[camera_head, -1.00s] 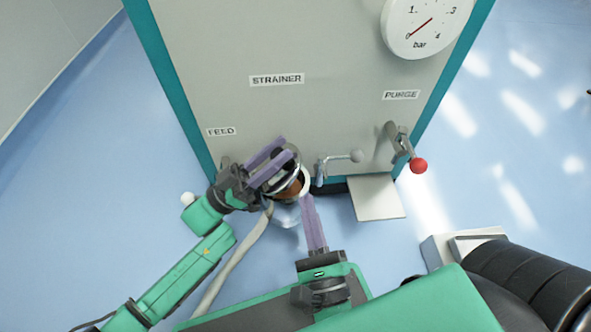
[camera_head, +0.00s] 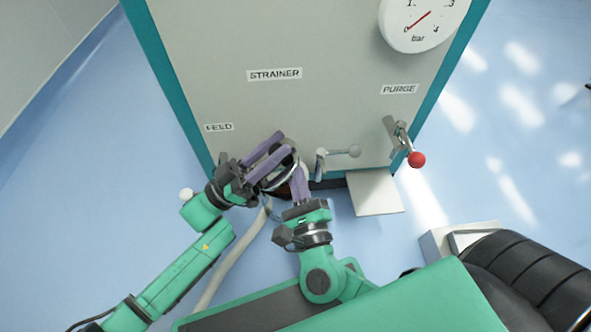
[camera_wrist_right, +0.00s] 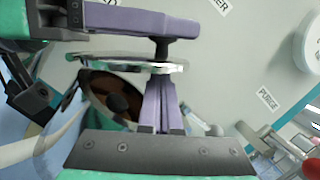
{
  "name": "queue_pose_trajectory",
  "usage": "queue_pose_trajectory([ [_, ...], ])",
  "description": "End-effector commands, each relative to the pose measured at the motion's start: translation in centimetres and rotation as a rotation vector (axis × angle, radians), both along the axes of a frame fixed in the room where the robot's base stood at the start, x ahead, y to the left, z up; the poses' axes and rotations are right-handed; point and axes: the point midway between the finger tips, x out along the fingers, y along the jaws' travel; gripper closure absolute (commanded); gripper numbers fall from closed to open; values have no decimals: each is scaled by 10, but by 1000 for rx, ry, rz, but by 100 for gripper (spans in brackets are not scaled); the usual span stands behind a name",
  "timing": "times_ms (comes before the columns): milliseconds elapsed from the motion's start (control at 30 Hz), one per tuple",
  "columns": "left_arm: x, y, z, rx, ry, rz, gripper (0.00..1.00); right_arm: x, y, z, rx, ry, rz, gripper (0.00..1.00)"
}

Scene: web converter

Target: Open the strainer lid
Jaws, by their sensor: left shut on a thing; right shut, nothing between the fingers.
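The strainer lid (camera_head: 276,183) is a round metal disc low on the grey panel; in the right wrist view it shows nearly edge-on (camera_wrist_right: 125,62). My left gripper (camera_head: 283,146) is shut on the lid's dark knob (camera_wrist_right: 165,47). Below the disc, the strainer's brown, dark-centred opening (camera_wrist_right: 108,96) shows, so the lid stands away from it on this side. My right gripper (camera_head: 298,170) is shut and empty, its purple fingertips (camera_wrist_right: 160,80) close under the lid's rim. I cannot tell whether they touch it. The hinge is hidden.
Right of the strainer are a grey-knobbed lever (camera_head: 338,153) and the red-knobbed purge lever (camera_head: 405,143). A pressure gauge (camera_head: 421,22) is at upper right. A pale plate (camera_head: 374,192) juts out below the levers. A hose (camera_head: 232,262) runs down to the floor.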

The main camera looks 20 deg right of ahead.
Motion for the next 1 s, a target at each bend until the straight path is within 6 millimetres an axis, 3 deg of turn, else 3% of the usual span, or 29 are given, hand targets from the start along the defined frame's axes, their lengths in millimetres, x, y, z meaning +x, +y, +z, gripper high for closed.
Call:
queue_pose_trajectory([
  [433, -1, -1, -3, 8, 2, -1, 100, 2, 9, 15, 0, -7, 6, 100],
  [467, -1, -1, -3, 9, 2, -1, 54, 2, 9, 15, 0, -9, 5, 100],
  [500, -1, -1, -3, 9, 2, -1, 38, 1, 9, 15, 0, -8, 5, 100],
  [533, -1, -1, -3, 8, 2, -1, 31, 2, 9, 15, 0, -8, 5, 100],
  [867, 0, 1, -2, 3, 1, 0, 31, 1, 8, 12, 1, -2, 1, 100],
  [1000, -1, 17, -13, 6, 3, 2, 31, 1, 7, 12, 1, -1, 1, 100],
])
